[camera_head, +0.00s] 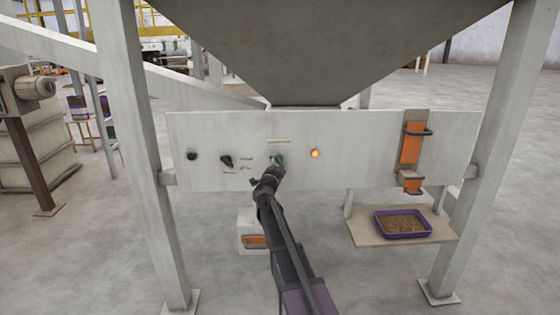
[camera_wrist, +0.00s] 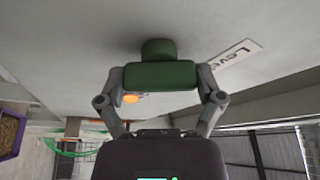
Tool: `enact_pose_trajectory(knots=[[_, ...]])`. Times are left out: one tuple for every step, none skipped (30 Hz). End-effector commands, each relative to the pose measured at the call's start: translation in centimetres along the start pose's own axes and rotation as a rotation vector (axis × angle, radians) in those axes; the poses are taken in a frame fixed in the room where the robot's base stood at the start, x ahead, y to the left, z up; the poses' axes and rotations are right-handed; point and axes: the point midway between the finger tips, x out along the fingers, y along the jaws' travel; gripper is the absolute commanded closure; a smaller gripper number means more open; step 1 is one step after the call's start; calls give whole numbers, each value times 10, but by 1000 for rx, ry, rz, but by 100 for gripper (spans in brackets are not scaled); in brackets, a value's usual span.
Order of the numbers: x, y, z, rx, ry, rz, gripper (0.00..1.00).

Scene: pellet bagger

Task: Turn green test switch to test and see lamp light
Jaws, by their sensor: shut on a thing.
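The green test switch (camera_head: 280,160) sits on the pale panel (camera_head: 350,150) under the hopper. In the wrist view its green handle (camera_wrist: 160,75) lies between my two fingers. My gripper (camera_head: 270,175) is shut on it; it also shows in the wrist view (camera_wrist: 160,88). The lamp (camera_head: 315,154) to the right of the switch glows orange. It also shows in the wrist view (camera_wrist: 130,98), partly behind a finger. The switch's position marks are too small or hidden to read.
A black knob (camera_head: 192,154) and a black switch (camera_head: 227,160) are left on the panel. An orange slide (camera_head: 410,150) is at the right. A purple tray of pellets (camera_head: 375,222) stands on a shelf (camera_head: 365,236) below. Grey posts (camera_head: 140,150) flank the panel.

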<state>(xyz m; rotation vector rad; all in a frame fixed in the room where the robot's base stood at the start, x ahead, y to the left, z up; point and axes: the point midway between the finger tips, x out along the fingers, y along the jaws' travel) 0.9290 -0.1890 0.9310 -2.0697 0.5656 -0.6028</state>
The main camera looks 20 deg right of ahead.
Motion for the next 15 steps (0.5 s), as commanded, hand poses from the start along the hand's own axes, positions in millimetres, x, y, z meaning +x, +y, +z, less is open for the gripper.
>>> enact_pose_trajectory(knots=[[2,-1,0,14,1,5,62],[1,-1,0,22,1,9,62],[1,-1,0,31,1,13,62],[1,-1,0,37,1,15,62],[1,0,0,41,1,16,62],[1,0,0,46,1,18,62],[1,0,0,48,1,19,62],[1,0,0,50,1,20,62],[1,0,0,52,0,20,62],[1,0,0,53,0,21,62],[1,0,0,53,0,21,62],[1,0,0,53,0,21,62],[1,0,0,53,0,21,62],[1,0,0,53,0,21,62],[1,0,0,53,0,21,62]])
